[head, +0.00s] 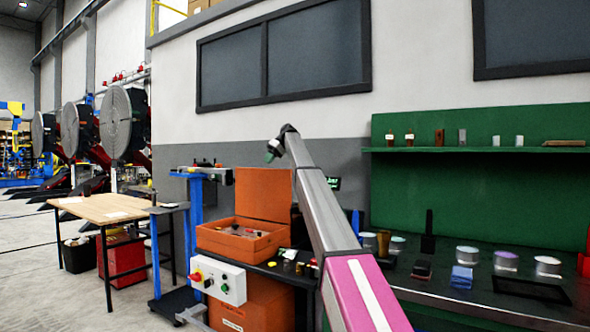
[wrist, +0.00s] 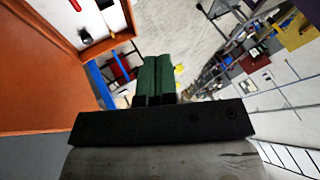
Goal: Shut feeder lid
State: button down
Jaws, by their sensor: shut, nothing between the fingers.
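The orange feeder box (head: 240,243) stands open on a dark bench, with small parts inside. Its orange lid (head: 262,193) stands upright at the back edge of the box. In the wrist view the orange lid (wrist: 40,100) fills the left side, and the box's pale inside (wrist: 95,20) shows at the top left. My gripper (head: 271,156) is above the lid's top edge in the head view, with its green fingers pointing down and left. In the wrist view my gripper's (wrist: 154,80) two green fingers are together and hold nothing. I see no contact with the lid.
A white control box (head: 218,280) with buttons is in front of the feeder. A blue post (head: 196,225) stands to its left. A wooden table (head: 105,208) is further left. A green shelf (head: 480,149) and a bench with jars and blocks are at the right.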

aim_at(261, 194)
jog(key=i+l, duration=0.8)
jog(key=l, duration=0.15)
jog(key=i+j, duration=0.1)
jog(key=j, duration=0.3)
